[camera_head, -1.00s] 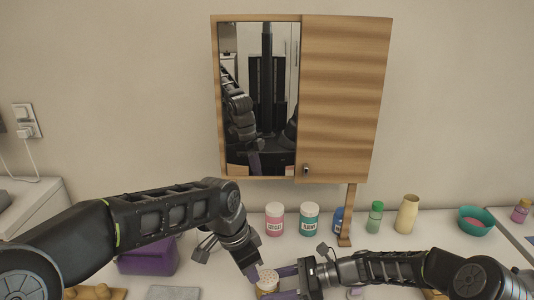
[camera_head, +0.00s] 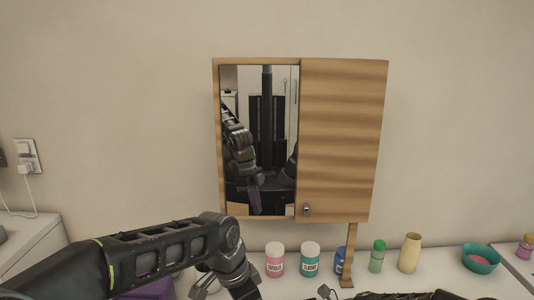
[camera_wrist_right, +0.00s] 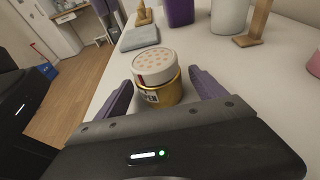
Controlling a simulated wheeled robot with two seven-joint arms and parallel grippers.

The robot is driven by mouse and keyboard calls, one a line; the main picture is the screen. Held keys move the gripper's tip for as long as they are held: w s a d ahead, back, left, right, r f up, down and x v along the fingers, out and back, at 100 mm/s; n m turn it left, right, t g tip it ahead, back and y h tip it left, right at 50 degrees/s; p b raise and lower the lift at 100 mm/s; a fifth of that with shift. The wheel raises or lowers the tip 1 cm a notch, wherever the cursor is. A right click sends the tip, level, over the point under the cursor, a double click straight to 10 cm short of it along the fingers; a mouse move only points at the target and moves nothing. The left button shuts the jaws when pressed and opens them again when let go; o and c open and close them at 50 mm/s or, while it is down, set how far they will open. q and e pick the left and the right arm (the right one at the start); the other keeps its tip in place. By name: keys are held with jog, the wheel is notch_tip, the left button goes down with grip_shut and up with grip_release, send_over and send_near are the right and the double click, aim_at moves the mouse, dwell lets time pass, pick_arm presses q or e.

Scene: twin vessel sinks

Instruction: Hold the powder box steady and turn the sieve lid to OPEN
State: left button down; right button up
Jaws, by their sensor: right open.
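The powder box (camera_wrist_right: 161,93) stands upright in the right wrist view, with a gold body, a dark label and a white sieve lid (camera_wrist_right: 157,65) dotted with holes. A red mark shows on the lid's side. My right gripper (camera_wrist_right: 161,88) is open, its purple fingers on either side of the box with gaps visible. In the head view the box and my right gripper are below the frame. My left gripper (camera_head: 241,284) is cut off at the bottom edge there, its fingertips out of sight. It does not show in the wrist view.
A mirrored wooden cabinet (camera_head: 340,140) hangs on the wall. Along the counter's back stand a pink jar (camera_head: 275,262), a teal jar (camera_head: 310,262), a green bottle (camera_head: 377,258), a cream vase (camera_head: 409,254) and a teal bowl (camera_head: 481,258).

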jog(key=shift+d, duration=0.1)
jog(key=v, duration=1.2)
jog(key=shift+r, duration=0.1)
